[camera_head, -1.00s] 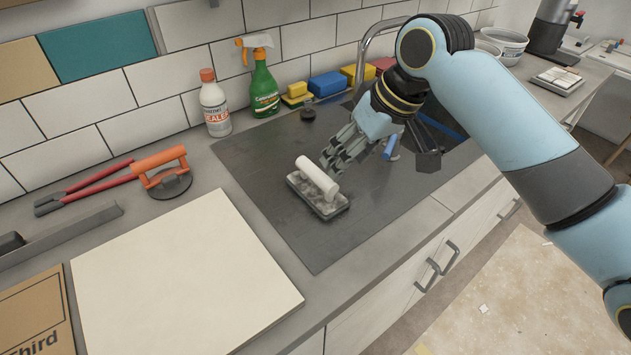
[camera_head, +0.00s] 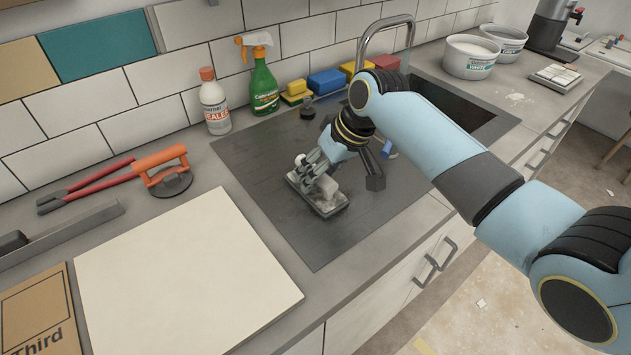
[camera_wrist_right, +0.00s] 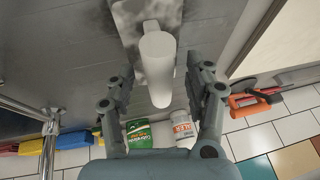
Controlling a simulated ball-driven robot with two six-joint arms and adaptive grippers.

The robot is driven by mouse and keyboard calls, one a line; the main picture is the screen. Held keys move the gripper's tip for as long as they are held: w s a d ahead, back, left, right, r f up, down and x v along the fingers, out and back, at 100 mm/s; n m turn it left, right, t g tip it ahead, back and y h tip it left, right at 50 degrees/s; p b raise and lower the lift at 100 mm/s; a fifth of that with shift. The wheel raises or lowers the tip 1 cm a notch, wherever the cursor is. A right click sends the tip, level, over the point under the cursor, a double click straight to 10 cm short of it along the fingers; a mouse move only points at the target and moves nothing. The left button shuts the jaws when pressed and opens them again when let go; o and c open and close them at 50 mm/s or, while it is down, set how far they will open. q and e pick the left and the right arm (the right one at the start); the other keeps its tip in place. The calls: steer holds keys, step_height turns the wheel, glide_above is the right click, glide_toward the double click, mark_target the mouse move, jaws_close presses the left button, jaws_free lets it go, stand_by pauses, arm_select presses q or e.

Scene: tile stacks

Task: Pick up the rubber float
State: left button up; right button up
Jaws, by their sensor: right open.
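The rubber float has a grey, smeared base (camera_head: 331,207) and a white handle (camera_head: 300,160). It lies flat on the dark mat on the counter. My right gripper (camera_head: 314,172) is directly over the float and hides much of the handle. In the right wrist view, the white handle (camera_wrist_right: 157,72) is between the two spread fingers of my right gripper (camera_wrist_right: 161,68), with a gap on each side. The float's base (camera_wrist_right: 190,22) shows at the top of that view. My left gripper is not in view.
A sealer bottle (camera_head: 214,105) and a green spray bottle (camera_head: 263,88) stand by the tiled wall. Sponges (camera_head: 326,83) lie behind the gripper. An orange suction lifter (camera_head: 165,170) and a large pale tile (camera_head: 185,270) are at left. A tap (camera_head: 385,22) and buckets (camera_head: 470,56) are at right.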

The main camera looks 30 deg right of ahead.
jaws_close()
stand_by(0.3)
stand_by(0.3)
